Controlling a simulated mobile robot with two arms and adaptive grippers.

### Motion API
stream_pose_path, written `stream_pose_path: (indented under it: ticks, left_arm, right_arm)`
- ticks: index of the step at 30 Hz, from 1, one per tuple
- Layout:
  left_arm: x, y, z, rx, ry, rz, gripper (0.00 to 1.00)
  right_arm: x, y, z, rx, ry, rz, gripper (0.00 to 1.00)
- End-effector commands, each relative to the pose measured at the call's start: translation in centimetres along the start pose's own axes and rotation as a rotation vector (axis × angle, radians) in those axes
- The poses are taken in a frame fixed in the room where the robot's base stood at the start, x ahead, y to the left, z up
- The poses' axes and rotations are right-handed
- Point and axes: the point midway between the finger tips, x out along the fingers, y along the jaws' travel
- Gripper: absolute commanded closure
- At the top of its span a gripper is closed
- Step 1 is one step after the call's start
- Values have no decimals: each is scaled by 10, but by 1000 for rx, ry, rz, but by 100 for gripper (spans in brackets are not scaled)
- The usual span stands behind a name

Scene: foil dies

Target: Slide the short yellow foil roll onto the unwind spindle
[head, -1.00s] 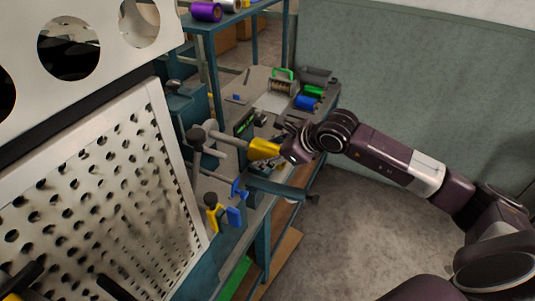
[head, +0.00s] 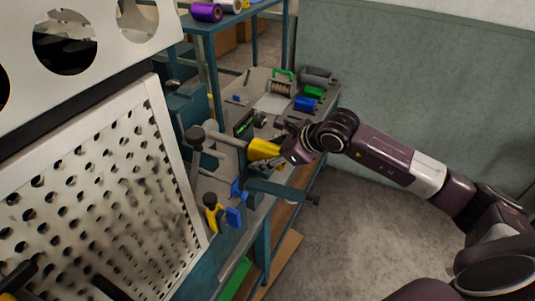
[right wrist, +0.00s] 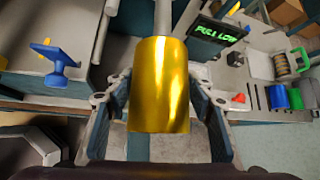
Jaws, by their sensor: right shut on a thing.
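The short yellow foil roll (head: 262,150) is held in my right gripper (head: 289,152), which is shut on it. In the right wrist view the roll (right wrist: 162,84) sits between the two fingers of my right gripper (right wrist: 160,130). The grey unwind spindle (head: 230,138) runs from the machine to the roll's left end in the head view. In the right wrist view the spindle (right wrist: 163,16) lines up with the roll's far end and meets its edge. The roll hides the spindle's tip, so I cannot tell how far it reaches inside. My left gripper is not in view.
A perforated panel (head: 100,190) stands at the left. A yellow clamp (head: 212,217) and a blue part (head: 235,217) sit below the spindle. Blue (head: 306,103) and green (head: 313,92) rolls lie on the bench behind. Open floor (head: 350,240) lies to the right.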

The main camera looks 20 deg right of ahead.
Motion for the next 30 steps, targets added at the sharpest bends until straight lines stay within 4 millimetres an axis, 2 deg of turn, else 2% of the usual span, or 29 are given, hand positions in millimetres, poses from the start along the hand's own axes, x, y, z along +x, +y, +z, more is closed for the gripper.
stream_pose_path:
  ticks: [30]
  left_arm:
    - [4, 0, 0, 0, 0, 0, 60]
  right_arm:
    - [14, -1, 16, 0, -4, -2, 91]
